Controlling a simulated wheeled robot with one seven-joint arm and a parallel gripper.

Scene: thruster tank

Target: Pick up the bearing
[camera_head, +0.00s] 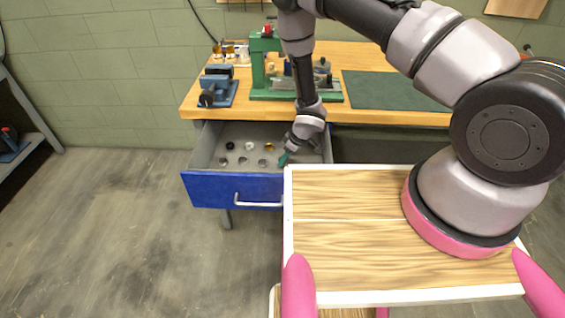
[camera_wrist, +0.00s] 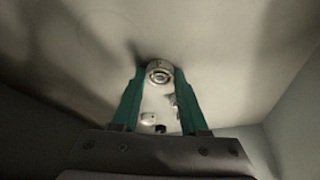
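A round silver part with a dark ring on its face, which looks like the bearing (camera_wrist: 159,72), lies on the drawer floor in the wrist view. My gripper (camera_wrist: 160,76) has its two green fingers apart, one on each side of this part near the fingertips. I see no clear contact between fingers and part. In the head view my gripper (camera_head: 284,158) points down into the right side of the open drawer, and I cannot make out the bearing beneath it there. More small parts (camera_wrist: 156,124) show between the fingers nearer the palm.
The blue-fronted drawer (camera_head: 215,190) stands open under the wooden workbench (camera_head: 375,55). Several small parts lie in it, including a black one (camera_head: 230,146) and a gold one (camera_head: 269,147). A green press (camera_head: 258,70) and a blue vise (camera_head: 218,90) stand on the bench.

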